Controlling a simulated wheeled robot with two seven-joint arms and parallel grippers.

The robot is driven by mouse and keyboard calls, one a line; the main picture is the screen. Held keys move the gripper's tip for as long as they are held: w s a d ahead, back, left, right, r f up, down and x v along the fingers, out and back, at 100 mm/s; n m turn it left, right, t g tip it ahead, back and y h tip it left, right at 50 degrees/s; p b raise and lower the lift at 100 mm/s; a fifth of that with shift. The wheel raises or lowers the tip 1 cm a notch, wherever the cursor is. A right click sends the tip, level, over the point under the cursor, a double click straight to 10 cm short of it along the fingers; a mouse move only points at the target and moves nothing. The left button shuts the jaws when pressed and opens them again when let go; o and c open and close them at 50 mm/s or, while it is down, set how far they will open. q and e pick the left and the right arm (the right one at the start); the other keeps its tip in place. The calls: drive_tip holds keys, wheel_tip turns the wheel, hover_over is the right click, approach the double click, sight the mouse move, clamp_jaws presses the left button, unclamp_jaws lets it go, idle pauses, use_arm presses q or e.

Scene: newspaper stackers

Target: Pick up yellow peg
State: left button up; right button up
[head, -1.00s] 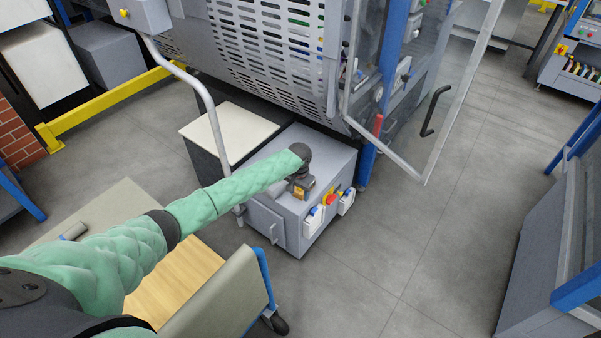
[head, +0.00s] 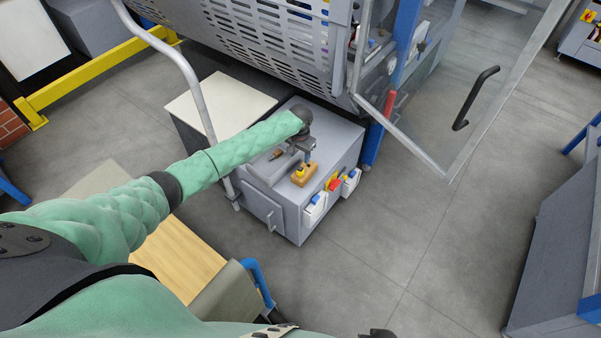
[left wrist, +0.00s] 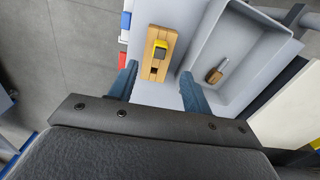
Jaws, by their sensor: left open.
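The yellow peg (left wrist: 161,48) stands in a wooden block (left wrist: 153,73) on top of the grey cabinet. A dark hole or slot shows in the block beside the peg. In the head view the yellow peg (head: 299,170) is small, on the wooden block (head: 304,176) near the cabinet's front. My left gripper (left wrist: 159,68) is open and empty, its blue fingers on either side of the block in the wrist picture. In the head view the left gripper (head: 308,157) hangs just above and behind the block. The fingers' height over the block is hard to tell.
A grey tray (left wrist: 223,52) with a small wooden-handled tool (left wrist: 216,74) lies beside the block. White holders with blue, red and yellow items (head: 333,186) hang on the cabinet (head: 283,218). A machine guard (head: 262,45) and open glass door (head: 455,90) stand behind.

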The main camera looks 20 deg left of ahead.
sight(300, 170)
use_arm(q)
wheel_tip(300, 170, down, 3)
drive_tip(key=shift+r+b, duration=0.15)
drive_tip(key=shift+b, duration=0.95)
drive_tip(key=shift+f, duration=0.2)
use_arm(e)
wheel_tip(300, 170, up, 8)
drive_tip(key=w+a+f, duration=0.1)
use_arm(q)
wheel_tip(300, 170, down, 2)
drive_tip(key=shift+f+p, duration=0.1)
drive_tip(key=shift+p, duration=0.25)
drive_tip(key=f+p, duration=0.1)
drive_tip(key=f, duration=0.3)
drive_tip(key=shift+w+f+p, duration=0.2)
drive_tip(key=shift+f+p, duration=0.1)
drive_tip(key=shift+p, duration=0.1)
drive_tip(key=shift+f, duration=0.4)
use_arm(e)
wheel_tip(300, 170, down, 7)
drive_tip(key=s+d, duration=0.1)
drive_tip(key=shift+s, duration=0.2)
drive_tip(key=shift+d, duration=0.1)
use_arm(q)
drive_tip(key=c, duration=1.1)
use_arm(e)
drive_tip(key=shift+s, duration=0.1)
